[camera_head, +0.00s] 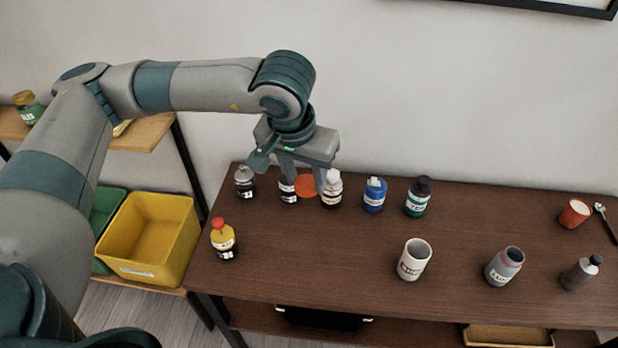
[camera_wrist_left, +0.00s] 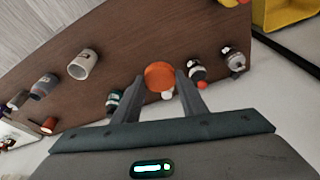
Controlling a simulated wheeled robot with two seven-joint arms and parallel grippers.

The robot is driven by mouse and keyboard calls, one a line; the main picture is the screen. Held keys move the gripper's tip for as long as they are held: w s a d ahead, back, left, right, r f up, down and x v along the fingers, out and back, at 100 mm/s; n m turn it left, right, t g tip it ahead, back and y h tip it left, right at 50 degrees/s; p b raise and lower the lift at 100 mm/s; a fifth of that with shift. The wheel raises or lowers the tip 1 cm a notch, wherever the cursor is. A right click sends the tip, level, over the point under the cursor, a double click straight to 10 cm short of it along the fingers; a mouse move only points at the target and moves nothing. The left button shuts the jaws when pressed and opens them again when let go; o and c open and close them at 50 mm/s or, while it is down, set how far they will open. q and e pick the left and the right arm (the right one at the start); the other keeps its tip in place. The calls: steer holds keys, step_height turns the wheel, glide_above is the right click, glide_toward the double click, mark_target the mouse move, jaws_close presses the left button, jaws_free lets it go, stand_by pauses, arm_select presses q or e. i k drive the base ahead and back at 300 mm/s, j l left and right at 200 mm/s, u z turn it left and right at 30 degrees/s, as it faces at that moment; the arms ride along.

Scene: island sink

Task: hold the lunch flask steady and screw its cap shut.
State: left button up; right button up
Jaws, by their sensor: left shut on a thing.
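My left gripper (camera_head: 305,187) is above the back left part of the table, shut on an orange round cap (camera_head: 307,189). The cap also shows between the fingers in the left wrist view (camera_wrist_left: 159,77). A grey flask with a white label that seems to start with "LUN" (camera_head: 503,268) stands upright with its top open at the right front of the table. It shows in the left wrist view (camera_wrist_left: 44,87) at the left. The held cap is far to the left of this flask. My right gripper is not in view.
A white mug (camera_head: 413,261) stands left of the flask, and a dark grey bottle (camera_head: 578,275) stands to its right. A red cup (camera_head: 574,214) is behind. Several bottles line the back, including a blue one (camera_head: 374,195). A yellow bottle (camera_head: 223,241) stands front left. The table's middle is clear.

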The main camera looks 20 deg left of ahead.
mark_target(508, 261)
steer(key=j, duration=0.9)
steer(key=i+z, duration=0.1)
steer(key=z, duration=1.15)
